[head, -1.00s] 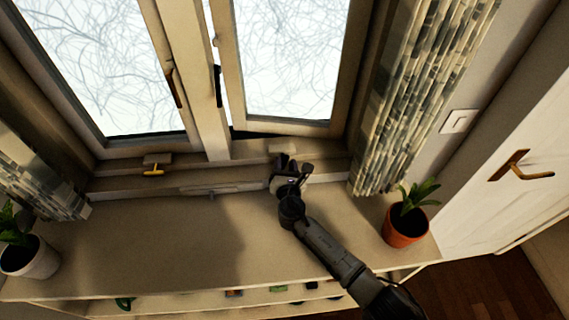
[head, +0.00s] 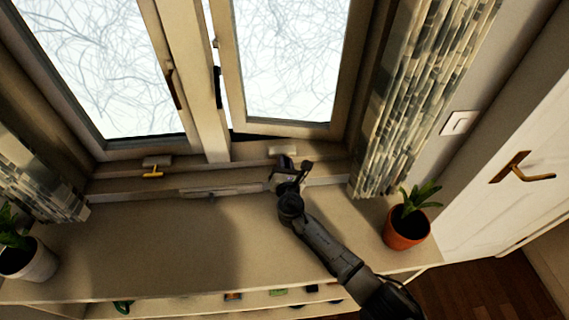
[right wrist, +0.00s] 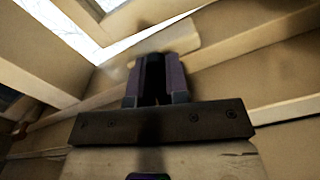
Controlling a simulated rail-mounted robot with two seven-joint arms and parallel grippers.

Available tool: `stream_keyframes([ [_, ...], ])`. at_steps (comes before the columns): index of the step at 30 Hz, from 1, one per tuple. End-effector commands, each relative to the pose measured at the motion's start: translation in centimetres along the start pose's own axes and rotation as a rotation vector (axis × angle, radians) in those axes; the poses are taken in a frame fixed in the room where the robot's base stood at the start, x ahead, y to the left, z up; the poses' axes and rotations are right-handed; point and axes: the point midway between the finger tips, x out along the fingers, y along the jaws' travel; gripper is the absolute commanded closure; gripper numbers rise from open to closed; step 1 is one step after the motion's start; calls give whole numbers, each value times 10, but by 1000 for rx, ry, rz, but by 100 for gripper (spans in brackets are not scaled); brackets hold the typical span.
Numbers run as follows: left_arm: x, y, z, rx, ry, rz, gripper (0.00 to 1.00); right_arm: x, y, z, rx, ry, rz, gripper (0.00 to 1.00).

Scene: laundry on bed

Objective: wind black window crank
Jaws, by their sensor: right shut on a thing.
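My right gripper (head: 295,167) is at the sill under the right-hand window sash (head: 286,124), just below a pale crank housing (head: 283,150). Its dark fingers also show in the right wrist view (right wrist: 157,80), close together on a dark thing between them. I take this to be the black crank, mostly hidden by the fingers. The right sash is ajar, with a dark gap along its lower edge. A yellow crank (head: 153,175) sits under the left window, apart from my gripper. My left gripper is not in view.
A patterned curtain (head: 420,90) hangs right of the window. A plant in an orange pot (head: 406,238) stands on the sill board right of my arm, and a white pot (head: 32,262) stands far left. The board between (head: 165,240) is clear.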

Motion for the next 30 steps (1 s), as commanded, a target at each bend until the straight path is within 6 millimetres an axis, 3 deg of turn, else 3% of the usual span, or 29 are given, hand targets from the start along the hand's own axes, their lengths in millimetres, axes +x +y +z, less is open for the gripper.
stream_keyframes([
  [11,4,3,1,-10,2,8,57,0,-1,-2,40,0,0,100],
  [30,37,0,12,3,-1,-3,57,0,-4,-3,472,0,0,100],
])
